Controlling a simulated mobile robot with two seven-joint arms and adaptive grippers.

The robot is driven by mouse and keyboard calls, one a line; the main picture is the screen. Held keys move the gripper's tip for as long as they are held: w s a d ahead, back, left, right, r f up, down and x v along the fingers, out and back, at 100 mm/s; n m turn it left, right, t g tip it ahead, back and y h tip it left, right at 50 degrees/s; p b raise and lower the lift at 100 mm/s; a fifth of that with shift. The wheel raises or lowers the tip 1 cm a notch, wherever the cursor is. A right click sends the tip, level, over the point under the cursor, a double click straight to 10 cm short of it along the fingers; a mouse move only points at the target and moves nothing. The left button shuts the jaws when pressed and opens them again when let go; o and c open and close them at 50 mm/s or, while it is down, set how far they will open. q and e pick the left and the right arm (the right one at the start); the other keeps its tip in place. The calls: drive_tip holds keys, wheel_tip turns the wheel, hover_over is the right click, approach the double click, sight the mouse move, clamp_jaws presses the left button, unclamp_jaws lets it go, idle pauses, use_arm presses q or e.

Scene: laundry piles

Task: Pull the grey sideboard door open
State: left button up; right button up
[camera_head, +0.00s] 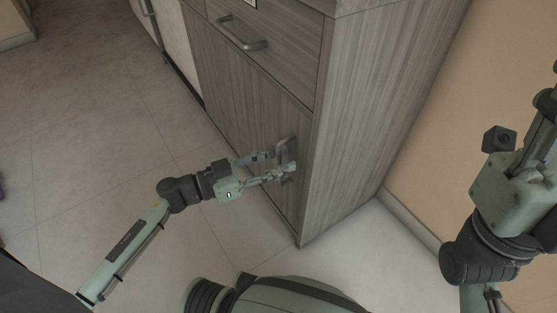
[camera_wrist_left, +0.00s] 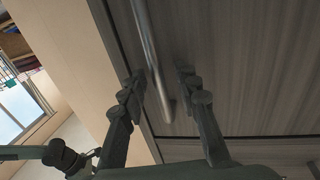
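The grey wood-grain sideboard door (camera_head: 235,105) is below a drawer in the head view and looks shut. Its metal bar handle (camera_head: 286,141) is near the door's right edge, partly hidden by my left gripper (camera_head: 282,164). In the left wrist view the handle (camera_wrist_left: 151,50) runs down between the two spread fingertips of my left gripper (camera_wrist_left: 160,88). The fingers are apart, one on each side of the bar; whether either touches it is unclear. My right gripper (camera_head: 530,135) is at the right edge of the head view, partly cut off, its fingers unclear.
The drawer (camera_head: 265,35) above the door is shut, with its own bar handle (camera_head: 241,36). The sideboard's side panel (camera_head: 375,100) faces the orange wall (camera_head: 510,45). The tiled floor (camera_head: 90,130) in front and to the left is clear.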

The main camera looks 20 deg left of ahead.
use_arm(q)
drive_tip(key=shift+c, duration=0.2)
clamp_jaws()
idle(0.3)
